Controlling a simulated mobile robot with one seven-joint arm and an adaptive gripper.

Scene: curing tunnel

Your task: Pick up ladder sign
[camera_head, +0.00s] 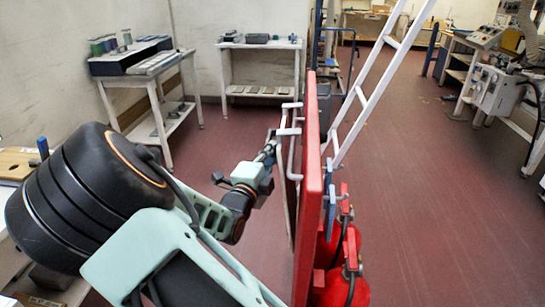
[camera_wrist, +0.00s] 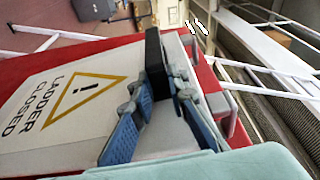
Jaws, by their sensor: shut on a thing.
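The ladder sign (camera_wrist: 75,100) is a white panel with a yellow warning triangle and the words "LADDER CLOSED". It lies close against a red board (camera_wrist: 50,66) in the wrist view. In the head view the sign (camera_head: 291,205) shows nearly edge-on, along the left side of the upright red board (camera_head: 309,190). In the head view my gripper (camera_head: 272,150) reaches the upper part of the sign, and the exact contact is too small to tell.
Red extinguishers (camera_head: 338,265) stand on the right side of the board. A white ladder (camera_head: 372,85) leans behind it. White tables (camera_head: 260,45) and a bench (camera_head: 135,60) line the back and left. The red floor (camera_head: 430,170) to the right is clear.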

